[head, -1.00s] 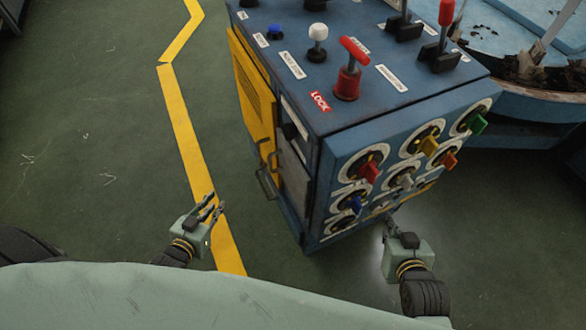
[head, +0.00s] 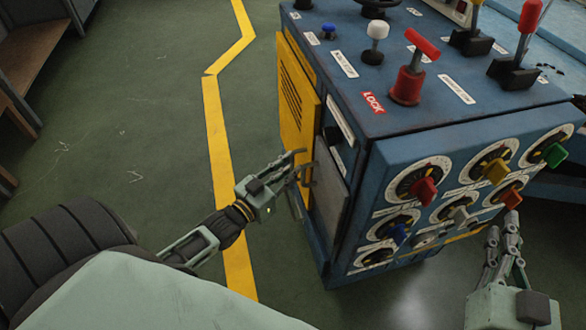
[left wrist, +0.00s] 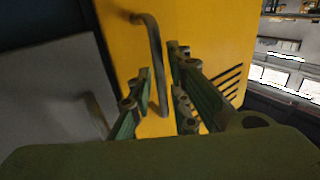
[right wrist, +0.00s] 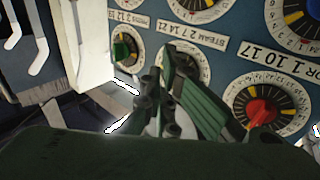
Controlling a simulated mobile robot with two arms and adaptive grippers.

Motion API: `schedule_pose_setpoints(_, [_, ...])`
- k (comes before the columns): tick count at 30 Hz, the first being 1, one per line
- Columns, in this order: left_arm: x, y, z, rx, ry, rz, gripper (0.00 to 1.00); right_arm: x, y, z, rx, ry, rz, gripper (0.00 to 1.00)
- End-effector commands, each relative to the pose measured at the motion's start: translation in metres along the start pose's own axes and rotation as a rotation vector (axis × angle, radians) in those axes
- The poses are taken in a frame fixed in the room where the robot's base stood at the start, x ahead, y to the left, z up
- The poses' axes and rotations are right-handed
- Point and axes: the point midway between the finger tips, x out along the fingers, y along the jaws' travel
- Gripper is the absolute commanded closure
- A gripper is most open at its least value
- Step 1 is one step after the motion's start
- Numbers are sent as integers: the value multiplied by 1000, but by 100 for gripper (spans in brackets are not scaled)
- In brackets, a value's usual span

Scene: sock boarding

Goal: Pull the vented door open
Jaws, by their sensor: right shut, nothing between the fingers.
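In the left wrist view the door (left wrist: 215,40) fills the middle, with dark vent slots at right. Its bar handle (left wrist: 152,55) stands upright, its lower end between the fingers of my left gripper (left wrist: 160,90). The fingers are apart, one on each side of the handle. In the head view my left gripper (head: 302,168) is at the door's lower edge. My right gripper (head: 508,235) is shut and empty in front of the dial panel.
The blue cabinet (head: 345,258) carries several dials and coloured knobs in front, and levers and a red T-handle (head: 410,75) on top beside a LOCK label. A grey panel (head: 330,190) sits beside the door. The green floor left of the cabinet is clear, with a yellow line (head: 215,130).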

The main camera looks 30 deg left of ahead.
Motion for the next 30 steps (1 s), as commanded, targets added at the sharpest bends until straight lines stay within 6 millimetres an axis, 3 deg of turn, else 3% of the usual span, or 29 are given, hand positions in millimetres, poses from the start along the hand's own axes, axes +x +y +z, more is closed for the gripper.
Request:
schedule_pose_setpoints(6, [13,0,1,0,-2,0,83,1,-2,-16,2,86,-5,100])
schedule_pose_setpoints(14, [14,0,1,0,-2,0,83,1,-2,-19,2,95,-5,100])
schedule_pose_setpoints(21, [14,0,1,0,-2,0,100,1,-2,-19,2,94,-5,100])
schedule_pose_setpoints(30, [14,0,1,0,-2,0,100,1,-2,-19,3,94,-5,100])
